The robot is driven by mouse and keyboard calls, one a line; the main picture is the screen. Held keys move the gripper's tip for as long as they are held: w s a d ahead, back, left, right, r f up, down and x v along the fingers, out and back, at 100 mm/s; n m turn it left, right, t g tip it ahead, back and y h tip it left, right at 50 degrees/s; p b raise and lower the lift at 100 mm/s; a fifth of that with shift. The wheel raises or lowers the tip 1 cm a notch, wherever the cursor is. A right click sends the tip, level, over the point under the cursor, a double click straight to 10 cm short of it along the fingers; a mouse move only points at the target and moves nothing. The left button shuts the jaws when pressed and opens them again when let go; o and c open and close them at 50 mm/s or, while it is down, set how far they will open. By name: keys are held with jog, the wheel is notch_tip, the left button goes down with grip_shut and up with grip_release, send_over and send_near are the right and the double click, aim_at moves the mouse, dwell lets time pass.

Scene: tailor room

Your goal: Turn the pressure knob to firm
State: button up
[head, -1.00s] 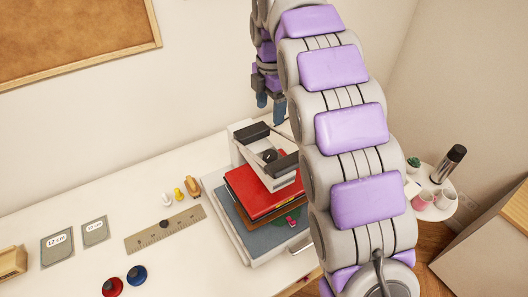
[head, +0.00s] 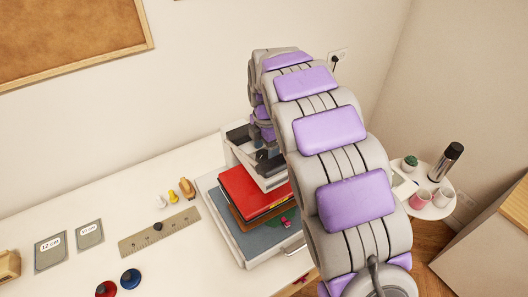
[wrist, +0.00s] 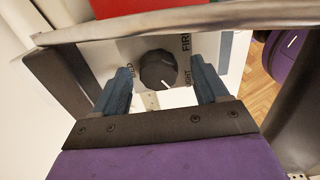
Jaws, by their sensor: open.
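The dark round pressure knob (wrist: 158,69) sits on a white panel in the wrist view. Letters around it read FIRM at upper right, and partly hidden words ending in "IGHT" at lower right and "ED" at left. A small pale mark on the knob seems to face lower right, towards "IGHT". My gripper (wrist: 163,78) is open, with one blue finger on each side of the knob and gaps showing. In the head view my gripper is over the white press (head: 230,155), mostly hidden by my arm; the knob is hidden there.
A metal bar (wrist: 190,19) crosses above the knob in the wrist view. A ruler (head: 160,232), spools and size cards lie on the table at left. A side table with cups stands right.

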jog(key=shift+f, duration=0.55)
jog(key=shift+a+f, duration=0.15)
jog(key=shift+a, duration=0.65)
jog(key=shift+c, duration=0.4)
jog(key=shift+d, duration=0.6)
jog(key=c, duration=0.6)
jog(key=shift+a, duration=0.15)
jog(key=c, duration=0.4)
